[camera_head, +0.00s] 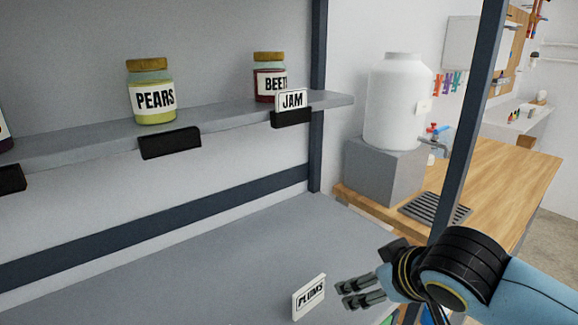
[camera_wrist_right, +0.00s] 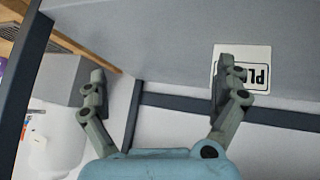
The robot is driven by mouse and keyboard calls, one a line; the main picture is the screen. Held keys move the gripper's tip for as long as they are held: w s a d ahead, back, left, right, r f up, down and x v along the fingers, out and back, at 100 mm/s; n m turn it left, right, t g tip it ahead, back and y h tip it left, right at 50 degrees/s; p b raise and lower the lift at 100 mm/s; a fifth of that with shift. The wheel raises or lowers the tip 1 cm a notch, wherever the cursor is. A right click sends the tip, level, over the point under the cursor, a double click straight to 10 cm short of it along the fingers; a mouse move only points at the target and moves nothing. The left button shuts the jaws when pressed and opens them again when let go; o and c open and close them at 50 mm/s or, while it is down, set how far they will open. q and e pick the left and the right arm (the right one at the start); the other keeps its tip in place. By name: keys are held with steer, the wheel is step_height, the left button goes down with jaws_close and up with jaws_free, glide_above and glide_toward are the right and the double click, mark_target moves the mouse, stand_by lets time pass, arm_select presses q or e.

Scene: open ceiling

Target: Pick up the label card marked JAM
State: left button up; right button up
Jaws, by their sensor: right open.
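My right gripper (camera_head: 342,294) is open and empty, low over the lower shelf, well below and right of the JAM card. A PLUMS card (camera_head: 309,296) stands just left of its fingertips. In the right wrist view the PLUMS card (camera_wrist_right: 240,66) is partly hidden behind one finger of the right gripper (camera_wrist_right: 158,85); I cannot tell whether they touch. My left gripper is not in view.
A PEARS jar (camera_head: 153,92) stands on the upper shelf (camera_head: 220,116) behind an empty black holder (camera_head: 170,143). A dark post (camera_head: 468,120) rises beside my right arm. A white dispenser (camera_head: 396,100) stands on a grey block beyond. The lower shelf (camera_head: 240,260) is mostly clear.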

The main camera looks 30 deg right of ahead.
steer(key=w+d+r+t, duration=0.2)
steer(key=w+r+t, duration=0.1)
steer(key=w+r, duration=0.3)
steer(key=n+t+y+p, duration=0.1)
steer(key=n+t+y, duration=0.1)
steer(key=t+y, duration=0.35)
glide_toward(293, 91)
steer(key=a+f+t+h, duration=0.1)
steer(key=f+t, duration=0.1)
steer(key=shift+w+a, duration=0.2)
steer(key=shift+w, duration=1.05)
steer(key=shift+w+a, duration=0.2)
steer(key=shift+w, duration=1.1)
steer(key=w, duration=0.5)
steer(key=shift+w+d+r, duration=0.1)
steer(key=shift+w+r, duration=0.1)
steer(key=shift+r, duration=0.05)
steer(key=shift+s, duration=0.1)
steer(key=c, duration=1)
